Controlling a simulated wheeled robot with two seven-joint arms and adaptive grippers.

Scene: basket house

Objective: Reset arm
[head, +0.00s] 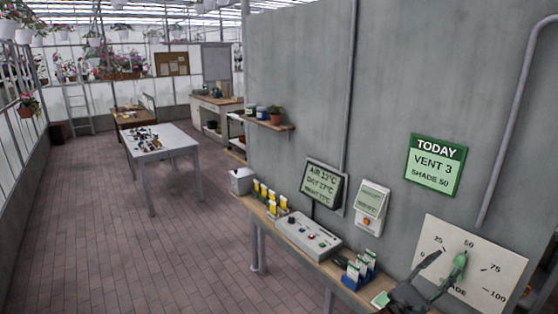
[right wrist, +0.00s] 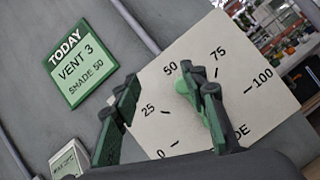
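A white dial board (head: 490,260) marked from 0 to 100 and labelled SHADE is on the grey wall at the lower right. It fills the middle of the right wrist view (right wrist: 235,65). Its green lever (right wrist: 183,87) points at about 50, with most of it hidden behind my finger. My right gripper (right wrist: 160,80) is open in front of the dial, its fingers apart. One finger overlaps the lever; I cannot tell whether they touch. The gripper shows at the lower right in the head view (head: 447,262). My left gripper is not in view.
A green sign (head: 435,165) reads TODAY, VENT 3, SHADE 50. A white table (head: 165,145) stands at left. The brick floor between is clear.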

